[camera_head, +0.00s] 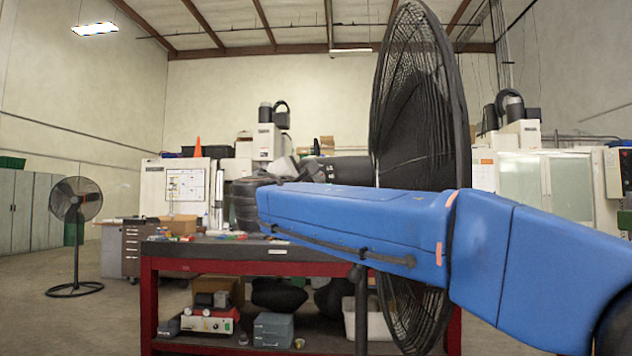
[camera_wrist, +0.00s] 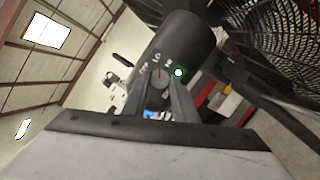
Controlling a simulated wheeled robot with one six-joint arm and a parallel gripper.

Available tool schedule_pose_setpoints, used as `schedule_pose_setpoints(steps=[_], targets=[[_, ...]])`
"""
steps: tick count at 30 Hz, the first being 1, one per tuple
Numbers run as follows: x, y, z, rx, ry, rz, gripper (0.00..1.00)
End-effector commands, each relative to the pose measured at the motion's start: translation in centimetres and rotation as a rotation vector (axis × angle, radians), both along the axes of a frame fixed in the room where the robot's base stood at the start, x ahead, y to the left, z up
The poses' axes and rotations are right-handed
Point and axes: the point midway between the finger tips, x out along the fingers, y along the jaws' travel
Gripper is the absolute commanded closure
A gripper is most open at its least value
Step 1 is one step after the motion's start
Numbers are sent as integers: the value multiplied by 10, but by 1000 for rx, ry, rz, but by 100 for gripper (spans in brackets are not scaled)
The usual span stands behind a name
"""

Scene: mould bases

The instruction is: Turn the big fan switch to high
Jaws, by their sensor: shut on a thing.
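The big fan (camera_head: 425,95) stands edge-on in the head view, with its dark cage rising above my blue arm. Its black motor housing (camera_head: 345,169) points left from the cage. A bright white spot with a green rim sits right of the dial. My gripper (camera_wrist: 162,90) has its two grey fingers on either side of the switch, shut on it. The fingers hide the dial's lower part.
A red-framed workbench (camera_head: 270,262) with a dark top stands behind my arm, with small items and boxes on it. A smaller standing fan (camera_head: 76,205) is far left. White machines stand along the back. Open floor lies at left.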

Motion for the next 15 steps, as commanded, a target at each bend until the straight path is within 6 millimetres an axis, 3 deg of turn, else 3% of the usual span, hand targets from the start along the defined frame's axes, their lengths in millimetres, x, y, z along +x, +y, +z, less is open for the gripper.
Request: schedule_pose_setpoints(steps=[15], targets=[[0, 2, 5, 451, -12, 0, 97]])
